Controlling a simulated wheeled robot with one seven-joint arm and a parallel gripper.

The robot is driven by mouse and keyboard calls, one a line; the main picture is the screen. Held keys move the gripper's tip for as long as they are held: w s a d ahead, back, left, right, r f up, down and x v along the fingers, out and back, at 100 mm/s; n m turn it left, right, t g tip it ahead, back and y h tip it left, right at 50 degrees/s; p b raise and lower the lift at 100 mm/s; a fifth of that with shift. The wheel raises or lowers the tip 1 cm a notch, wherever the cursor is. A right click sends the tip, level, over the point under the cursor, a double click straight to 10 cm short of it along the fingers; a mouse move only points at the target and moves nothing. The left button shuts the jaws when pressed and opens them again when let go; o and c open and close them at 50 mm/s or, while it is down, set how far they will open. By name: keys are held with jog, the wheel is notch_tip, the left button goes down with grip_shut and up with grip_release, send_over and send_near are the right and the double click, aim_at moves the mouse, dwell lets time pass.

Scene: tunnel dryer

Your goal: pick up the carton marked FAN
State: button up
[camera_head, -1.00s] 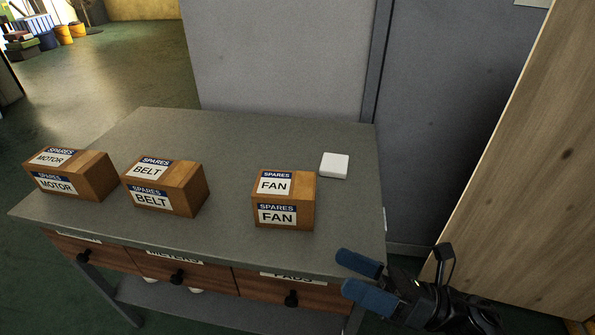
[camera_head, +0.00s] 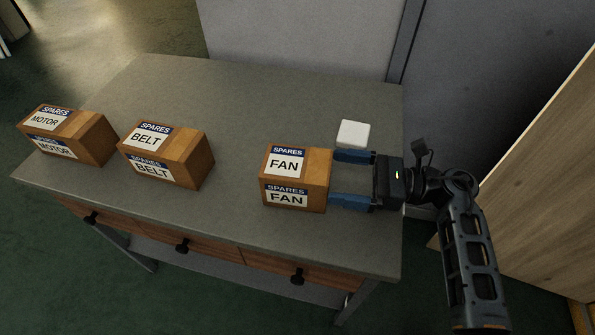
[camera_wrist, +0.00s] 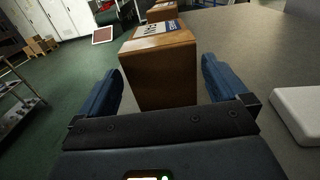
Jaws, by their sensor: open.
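The carton marked FAN (camera_head: 297,179) is a brown box with white and blue labels on its top and front. It sits upright on the right part of the grey table. My gripper (camera_head: 350,177) is open, just right of the carton, with its two blue fingers pointing at the carton's right side. In the wrist view the carton (camera_wrist: 161,75) stands straight ahead, beyond and between the open fingers (camera_wrist: 163,85). The fingertips are at or very near its near face; I cannot tell whether they touch it.
A white block (camera_head: 353,134) lies just behind my gripper. The BELT carton (camera_head: 167,153) and MOTOR carton (camera_head: 67,134) stand to the left on the grey table (camera_head: 240,105). Drawers with black knobs are below the front edge. A wooden panel (camera_head: 540,190) stands at the right.

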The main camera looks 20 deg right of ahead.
aim_at(297, 178)
jog(key=shift+x, duration=1.3)
jog(key=shift+c, duration=0.4)
jog(key=shift+r, duration=0.1)
jog(key=c, duration=1.2)
